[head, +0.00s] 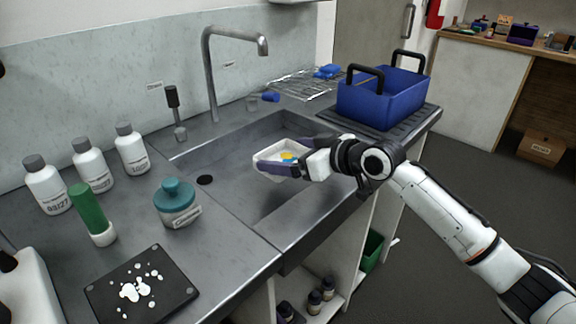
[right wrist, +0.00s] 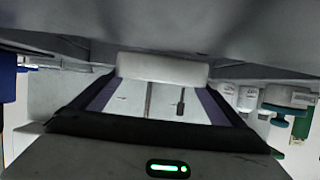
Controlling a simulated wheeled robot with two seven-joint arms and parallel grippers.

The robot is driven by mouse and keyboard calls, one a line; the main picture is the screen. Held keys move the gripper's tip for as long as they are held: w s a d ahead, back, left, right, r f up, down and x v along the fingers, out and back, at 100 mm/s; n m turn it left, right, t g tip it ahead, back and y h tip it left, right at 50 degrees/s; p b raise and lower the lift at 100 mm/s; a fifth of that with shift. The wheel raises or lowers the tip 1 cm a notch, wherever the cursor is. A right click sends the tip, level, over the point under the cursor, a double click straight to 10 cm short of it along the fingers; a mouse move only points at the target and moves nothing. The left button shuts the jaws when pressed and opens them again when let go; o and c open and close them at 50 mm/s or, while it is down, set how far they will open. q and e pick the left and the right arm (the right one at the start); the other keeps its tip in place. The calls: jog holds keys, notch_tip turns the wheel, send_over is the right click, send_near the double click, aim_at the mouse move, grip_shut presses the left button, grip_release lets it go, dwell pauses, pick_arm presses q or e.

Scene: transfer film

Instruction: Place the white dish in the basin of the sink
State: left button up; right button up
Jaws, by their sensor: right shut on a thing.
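The dish also shows as a pale block (right wrist: 163,68) between the fingertips in the right wrist view. A gap between the dish and the basin floor seems to show, but I cannot tell its height. The basin is grey metal with a dark drain at its left, under a tall curved faucet (head: 212,80).
A blue crate (head: 372,108) with black handles stands right of the basin. White bottles (head: 92,166), a green-capped tube (head: 92,215), a teal-lidded jar (head: 177,203) and a dark spotted board (head: 142,286) stand on the left counter. A wire rack (head: 303,84) lies behind the basin.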

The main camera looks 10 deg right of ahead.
jog(key=shift+f, duration=1.5)
jog(key=shift+f, duration=0.1)
jog(key=shift+f+b, duration=0.35)
jog(key=shift+f, duration=0.15)
jog(key=o, duration=0.8)
jog(key=shift+c, duration=0.2)
jog(key=shift+r, duration=0.1)
jog(key=shift+r, duration=0.3)
jog(key=shift+s+d+r+p, duration=0.1)
jog(key=shift+s+r+p, duration=0.05)
jog(key=shift+r+p, duration=0.25)
jog(key=v, duration=1.1)
jog(key=shift+s+d, duration=0.1)
jog(key=shift+s, duration=0.2)
